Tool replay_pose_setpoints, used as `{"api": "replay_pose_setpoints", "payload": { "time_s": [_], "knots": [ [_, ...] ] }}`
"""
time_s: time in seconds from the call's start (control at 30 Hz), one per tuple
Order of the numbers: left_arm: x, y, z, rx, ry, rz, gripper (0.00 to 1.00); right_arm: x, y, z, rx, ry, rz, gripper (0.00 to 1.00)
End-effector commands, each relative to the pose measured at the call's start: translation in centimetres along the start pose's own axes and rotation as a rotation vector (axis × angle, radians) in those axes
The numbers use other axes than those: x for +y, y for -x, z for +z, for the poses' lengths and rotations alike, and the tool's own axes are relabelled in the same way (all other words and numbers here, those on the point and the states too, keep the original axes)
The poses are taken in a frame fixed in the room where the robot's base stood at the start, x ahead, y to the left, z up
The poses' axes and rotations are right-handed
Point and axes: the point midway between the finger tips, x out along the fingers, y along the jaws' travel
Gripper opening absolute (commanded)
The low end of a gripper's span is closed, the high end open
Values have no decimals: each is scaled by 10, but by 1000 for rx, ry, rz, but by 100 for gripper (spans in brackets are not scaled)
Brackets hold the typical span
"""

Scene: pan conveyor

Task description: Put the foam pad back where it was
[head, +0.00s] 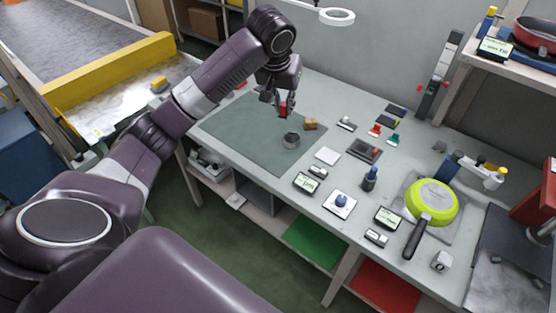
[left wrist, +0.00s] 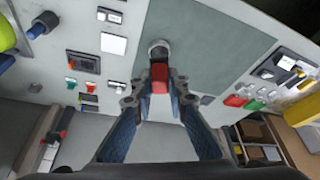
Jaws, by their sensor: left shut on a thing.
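My left gripper (head: 281,99) is above the green mat (head: 235,130) on the workbench, pointing down. It is shut on a small red block (head: 284,109), which also shows between the fingertips in the left wrist view (left wrist: 159,72). A flat white square (head: 327,156) lies on the bench right of the mat. I cannot tell for sure which thing is the foam pad. My right gripper is not in view.
An orange-brown block (head: 310,124) lies at the mat's right edge. Small displays, switches and a dark blue knob (head: 370,178) crowd the bench to the right, near a lime-green pan (head: 432,201). A yellow-edged conveyor (head: 108,72) is at the left. Much of the mat is clear.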

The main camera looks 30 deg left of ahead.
Motion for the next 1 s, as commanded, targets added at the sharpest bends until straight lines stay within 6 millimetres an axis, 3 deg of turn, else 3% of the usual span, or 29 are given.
{"api": "replay_pose_setpoints", "payload": {
  "time_s": [0.1, 0.27, 0.63, 1.0],
  "knots": [
    [-14, -12, -4, -1, 18, -7, 0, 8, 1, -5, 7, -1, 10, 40],
    [-16, -40, 8, -6, 18, -10, 0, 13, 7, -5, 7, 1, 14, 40],
    [-15, -128, 44, -3, 18, -9, 0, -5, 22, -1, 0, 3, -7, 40],
    [-15, -169, 62, -1, 18, -9, 0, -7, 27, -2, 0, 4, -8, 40]
  ]
}}
